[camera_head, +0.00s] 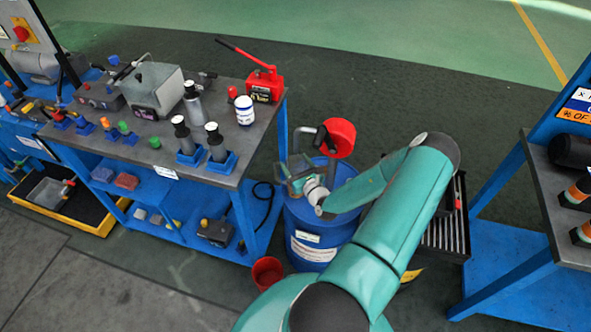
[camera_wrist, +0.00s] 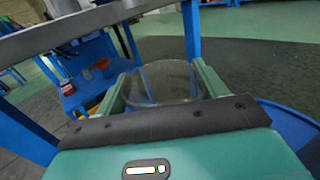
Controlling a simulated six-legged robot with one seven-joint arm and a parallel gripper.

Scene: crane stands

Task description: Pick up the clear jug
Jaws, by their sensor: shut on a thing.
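The clear jug (camera_wrist: 165,84) stands out in the wrist view as a see-through round vessel between the two green fingers of my gripper (camera_wrist: 163,78). The fingers are shut on its two sides. Its lower part is hidden by the dark edge of my gripper's body. In the head view my gripper (camera_head: 300,176) is over the top of a blue drum (camera_head: 310,238), near its left rim. The jug is too small and covered to make out clearly there. I cannot tell whether it touches the drum top.
A blue workbench (camera_head: 215,170) with bottles and tools stands close on the left. A red-headed pump (camera_head: 338,138) rises behind my gripper. A red bucket (camera_head: 267,270) sits on the floor beside the drum. Another blue bench (camera_head: 520,260) is on the right.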

